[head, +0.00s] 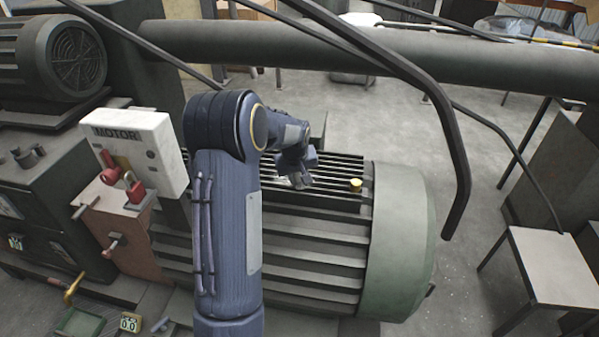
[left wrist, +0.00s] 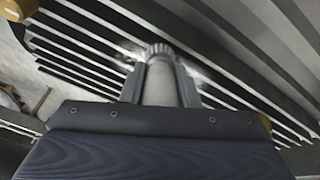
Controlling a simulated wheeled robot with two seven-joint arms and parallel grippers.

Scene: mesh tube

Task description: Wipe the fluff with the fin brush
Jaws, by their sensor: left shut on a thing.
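My left gripper (head: 300,180) reaches over the finned top of the large green motor (head: 400,240). In the left wrist view my left gripper (left wrist: 160,85) is shut on the fin brush (left wrist: 160,52), a grey cylinder with a ridged or bristled tip. The brush tip is at or close above the dark fins; contact cannot be told. Whitish fluff (left wrist: 203,76) shows among the fins beside the brush, with more pale patches to its left. In the head view the brush and fluff are mostly hidden or too small to tell. My right gripper is in neither view.
A yellow cap (head: 355,185) stands on the motor top, right of the gripper. A bent dark bar (head: 450,150) and a thick pipe (head: 330,48) cross above and behind. A white MOTOR box (head: 135,150) with red locks stands left.

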